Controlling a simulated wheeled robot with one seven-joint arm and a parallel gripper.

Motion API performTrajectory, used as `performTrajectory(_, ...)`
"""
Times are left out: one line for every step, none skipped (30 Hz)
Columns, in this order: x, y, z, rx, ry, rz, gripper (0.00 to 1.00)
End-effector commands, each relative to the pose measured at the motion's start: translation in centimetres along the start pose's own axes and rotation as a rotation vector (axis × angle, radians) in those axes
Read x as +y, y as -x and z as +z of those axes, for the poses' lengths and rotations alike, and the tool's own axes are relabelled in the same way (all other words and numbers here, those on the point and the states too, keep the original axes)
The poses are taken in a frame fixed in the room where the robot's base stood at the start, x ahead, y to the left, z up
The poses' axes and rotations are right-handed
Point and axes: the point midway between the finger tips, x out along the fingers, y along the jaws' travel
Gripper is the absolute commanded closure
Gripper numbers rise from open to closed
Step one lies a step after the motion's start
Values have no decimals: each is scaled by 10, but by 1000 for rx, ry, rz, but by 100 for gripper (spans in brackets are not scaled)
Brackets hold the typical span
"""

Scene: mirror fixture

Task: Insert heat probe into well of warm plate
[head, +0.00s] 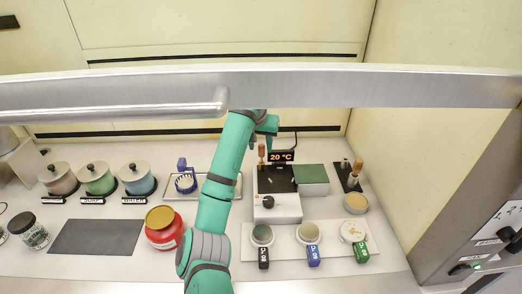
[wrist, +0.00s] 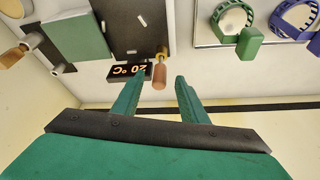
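The warm plate (head: 277,207) has a black top and a display (head: 281,156) reading 20 °C. A wooden-handled probe (head: 261,152) stands upright at its back left corner; the wrist view shows this probe (wrist: 160,72) beside the display (wrist: 130,71). Its lower end and the well around it are not clear. My gripper (wrist: 160,79) is open and empty, its fingertips on either side of the handle's end in the picture; contact is not visible. In the head view my gripper (head: 267,125) is above and behind the plate, partly hidden by my arm.
A black stand (head: 344,173) with wooden-handled tools is further right. A tray (head: 201,192) with a blue ringed item is left. A metal bar (head: 370,87) crosses the view.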

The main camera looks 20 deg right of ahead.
Motion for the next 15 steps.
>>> performTrajectory(0,11,-1,4,-1,0,61)
performTrajectory(1,16,-1,3,-2,0,61)
performTrajectory(0,24,-1,3,-1,0,61)
performTrajectory(0,29,-1,3,-1,0,61)
performTrajectory(0,34,-1,3,-1,0,61)
performTrajectory(0,40,-1,3,-1,0,61)
performTrajectory(-1,44,-1,4,0,-2,61)
performTrajectory(-1,48,-1,4,0,-3,61)
performTrajectory(-1,52,-1,3,-1,-3,61)
performTrajectory(-1,55,-1,3,0,-3,61)
performTrajectory(-1,57,0,2,0,-1,61)
performTrajectory(0,59,0,1,0,-2,61)
performTrajectory(0,60,0,0,0,-2,61)
performTrajectory(0,61,0,0,-1,-1,61)
performTrajectory(0,62,0,0,-1,-1,61)
